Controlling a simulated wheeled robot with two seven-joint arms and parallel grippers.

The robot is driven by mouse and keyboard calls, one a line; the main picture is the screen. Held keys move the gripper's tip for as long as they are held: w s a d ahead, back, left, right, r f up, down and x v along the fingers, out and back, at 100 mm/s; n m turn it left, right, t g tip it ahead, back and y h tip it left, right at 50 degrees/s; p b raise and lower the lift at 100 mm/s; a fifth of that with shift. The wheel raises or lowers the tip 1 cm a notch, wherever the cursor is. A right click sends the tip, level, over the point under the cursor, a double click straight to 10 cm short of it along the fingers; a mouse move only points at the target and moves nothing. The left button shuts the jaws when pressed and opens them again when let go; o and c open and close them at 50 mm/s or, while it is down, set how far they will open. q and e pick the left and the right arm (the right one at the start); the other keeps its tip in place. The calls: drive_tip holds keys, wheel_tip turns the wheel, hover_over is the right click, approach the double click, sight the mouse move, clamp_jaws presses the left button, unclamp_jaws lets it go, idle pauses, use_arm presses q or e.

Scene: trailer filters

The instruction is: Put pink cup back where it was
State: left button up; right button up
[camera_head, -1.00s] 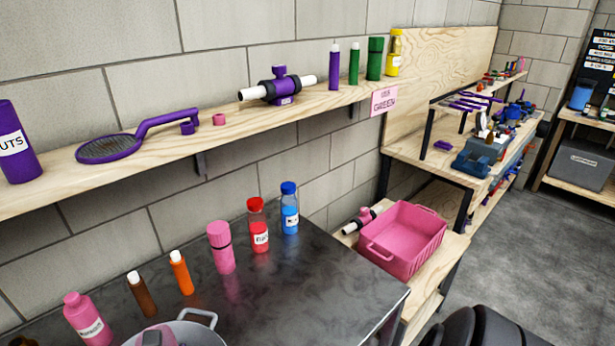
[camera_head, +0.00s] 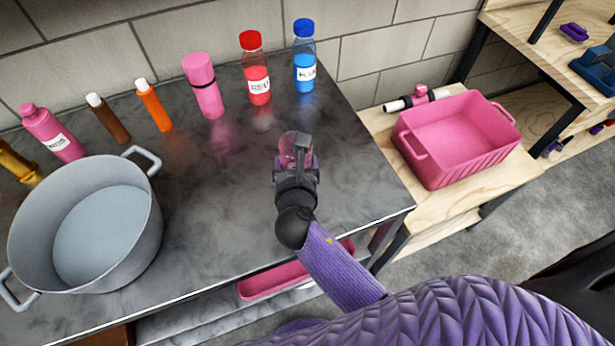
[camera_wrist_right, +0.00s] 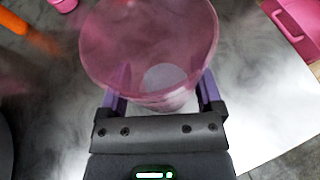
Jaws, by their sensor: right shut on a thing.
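The pink cup (camera_wrist_right: 150,45) is translucent and its open rim faces the right wrist camera. My right gripper (camera_wrist_right: 160,88) is shut on it, with a purple finger on each side of the cup. In the head view the cup (camera_head: 295,146) shows just beyond my right gripper (camera_head: 297,168), over the dark metal table (camera_head: 350,195). I cannot tell whether the cup touches the tabletop. My left gripper is not in view.
A grey pot (camera_head: 150,240) stands at the left. Pink (camera_head: 205,88), red (camera_head: 257,72) and blue (camera_head: 305,60) bottles line the wall side. A pink bin (camera_head: 430,165) sits on a wooden shelf at the right. The tabletop around the gripper is clear.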

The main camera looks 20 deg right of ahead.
wheel_tip(320, 180, down, 6)
drive_tip(key=b, duration=0.3)
drive_tip(key=shift+f, duration=0.15)
drive_tip(key=shift+r, duration=0.2)
drive_tip(key=shift+f, duration=0.15)
drive_tip(key=o, duration=1.2)
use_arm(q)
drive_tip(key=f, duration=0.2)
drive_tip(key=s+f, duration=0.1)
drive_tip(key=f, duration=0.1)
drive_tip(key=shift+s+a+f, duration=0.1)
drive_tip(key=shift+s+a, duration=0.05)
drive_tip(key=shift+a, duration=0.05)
